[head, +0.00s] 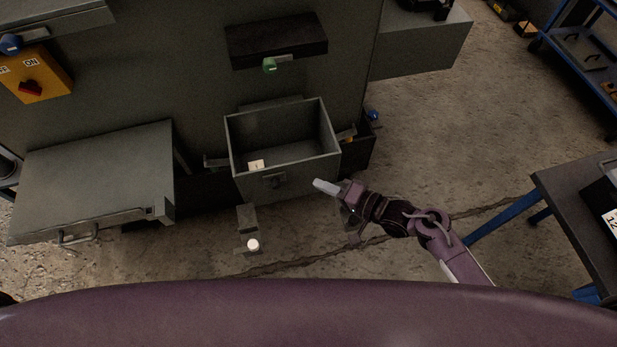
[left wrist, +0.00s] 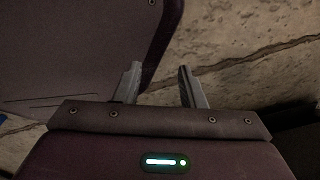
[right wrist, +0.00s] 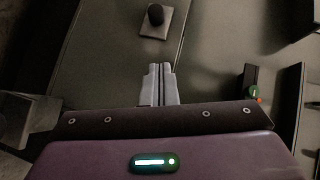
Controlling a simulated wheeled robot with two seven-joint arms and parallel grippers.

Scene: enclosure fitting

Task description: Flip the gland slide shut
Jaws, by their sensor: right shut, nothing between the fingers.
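My right gripper (head: 325,187) is in front of the right front corner of an open grey box (head: 290,187) on the cabinet. In the right wrist view its fingers (right wrist: 160,72) are together and empty, apart from a small plate with a dark round knob (right wrist: 156,14). In the head view a small grey bracket with a white round knob (head: 253,245) sticks out below the box front. I cannot tell which fitting is the gland slide. My left gripper (left wrist: 160,85) is open and empty above the floor; the head view does not show it.
A black drawer front with a green knob (head: 270,66) is above the box. A grey flat-topped unit with a handle (head: 90,185) stands at left, under a yellow switch box (head: 35,80). A dark table (head: 575,200) is at right. Floor between is clear.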

